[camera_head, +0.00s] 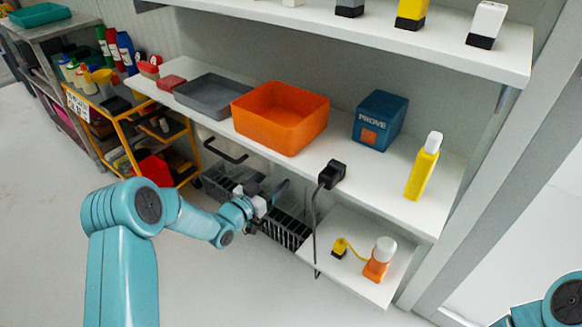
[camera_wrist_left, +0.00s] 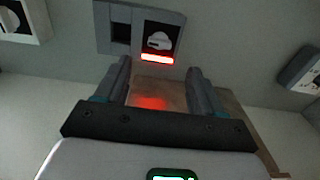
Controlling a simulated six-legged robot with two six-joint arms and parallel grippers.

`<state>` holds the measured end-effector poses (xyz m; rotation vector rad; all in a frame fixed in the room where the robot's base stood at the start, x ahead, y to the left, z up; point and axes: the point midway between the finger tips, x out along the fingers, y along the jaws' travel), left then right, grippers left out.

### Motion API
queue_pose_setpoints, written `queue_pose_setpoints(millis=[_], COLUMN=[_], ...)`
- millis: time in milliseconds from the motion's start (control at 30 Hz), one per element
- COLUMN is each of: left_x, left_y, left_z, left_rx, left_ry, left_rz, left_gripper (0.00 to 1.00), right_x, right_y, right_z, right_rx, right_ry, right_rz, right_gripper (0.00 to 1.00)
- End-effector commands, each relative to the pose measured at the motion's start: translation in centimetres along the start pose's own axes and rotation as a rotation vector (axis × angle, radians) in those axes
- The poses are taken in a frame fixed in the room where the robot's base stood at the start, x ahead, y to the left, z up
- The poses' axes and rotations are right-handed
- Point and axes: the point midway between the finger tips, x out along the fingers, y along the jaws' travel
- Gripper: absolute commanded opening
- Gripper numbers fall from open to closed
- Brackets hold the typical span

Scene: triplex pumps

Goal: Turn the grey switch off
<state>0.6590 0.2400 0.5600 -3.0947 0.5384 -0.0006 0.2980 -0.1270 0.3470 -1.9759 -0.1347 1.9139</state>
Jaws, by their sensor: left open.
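In the left wrist view, a grey box (camera_wrist_left: 116,16) is on the wall at the top, with a dark recess on its left and a black label with a white symbol and a lit red bar (camera_wrist_left: 158,57). It appears to be the grey switch; I cannot make it out in the head view. My left gripper (camera_wrist_left: 160,85) is open, its two fingers pointing toward the box, with a brownish surface and red glow between them. In the head view, my left gripper (camera_head: 262,205) is low, in front of the shelf's underside. My right gripper is out of view.
A white shelf (camera_head: 395,190) carries an orange bin (camera_head: 280,118), a grey tray (camera_head: 210,95), a blue box (camera_head: 380,120) and a yellow bottle (camera_head: 422,172). A dark rack (camera_head: 288,230) is beside my left gripper. Other wall units (camera_wrist_left: 22,20) flank the grey box.

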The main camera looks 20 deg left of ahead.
Motion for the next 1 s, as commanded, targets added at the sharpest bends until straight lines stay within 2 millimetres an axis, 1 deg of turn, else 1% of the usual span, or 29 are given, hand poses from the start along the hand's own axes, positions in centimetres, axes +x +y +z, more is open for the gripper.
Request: queue_pose_setpoints(millis=[33, 100, 200, 333, 500, 800, 867, 900, 967, 1000], left_x=[1.4, 3.1, 5.3, 7.3, 8.7, 8.8, 8.8, 8.8, 8.8, 8.8], left_y=[0.1, 0.2, 0.2, 0.1, 0.0, -0.1, -0.1, -0.1, -0.1, -0.1], left_z=[0.3, 0.3, 0.3, 0.2, 0.1, 0.0, 0.0, 0.0, 0.0, 0.0], left_rx=[0.002, 0.002, 0.001, 0.000, -0.001, -0.001, -0.001, -0.001, -0.001, -0.001], left_ry=[0.004, 0.003, 0.003, 0.002, 0.000, -0.001, -0.001, -0.001, -0.001, -0.001], left_rz=[0.003, 0.004, 0.004, 0.005, 0.004, 0.004, 0.004, 0.004, 0.004, 0.004], left_gripper=[0.68, 0.68, 0.68, 0.68, 0.68, 0.68, 0.49, 0.36, 0.16, 0.12], right_x=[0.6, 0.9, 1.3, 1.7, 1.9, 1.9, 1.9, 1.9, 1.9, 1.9], right_y=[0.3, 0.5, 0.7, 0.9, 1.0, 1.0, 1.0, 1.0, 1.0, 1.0], right_z=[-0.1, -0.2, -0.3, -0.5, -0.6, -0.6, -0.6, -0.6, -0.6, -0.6], right_rx=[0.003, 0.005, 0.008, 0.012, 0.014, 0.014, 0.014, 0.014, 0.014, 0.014], right_ry=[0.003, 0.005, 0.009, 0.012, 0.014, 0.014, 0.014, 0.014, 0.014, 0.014], right_rz=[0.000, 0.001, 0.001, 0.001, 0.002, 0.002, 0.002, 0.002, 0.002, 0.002], right_gripper=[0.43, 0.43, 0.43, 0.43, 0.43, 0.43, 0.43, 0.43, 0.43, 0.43])
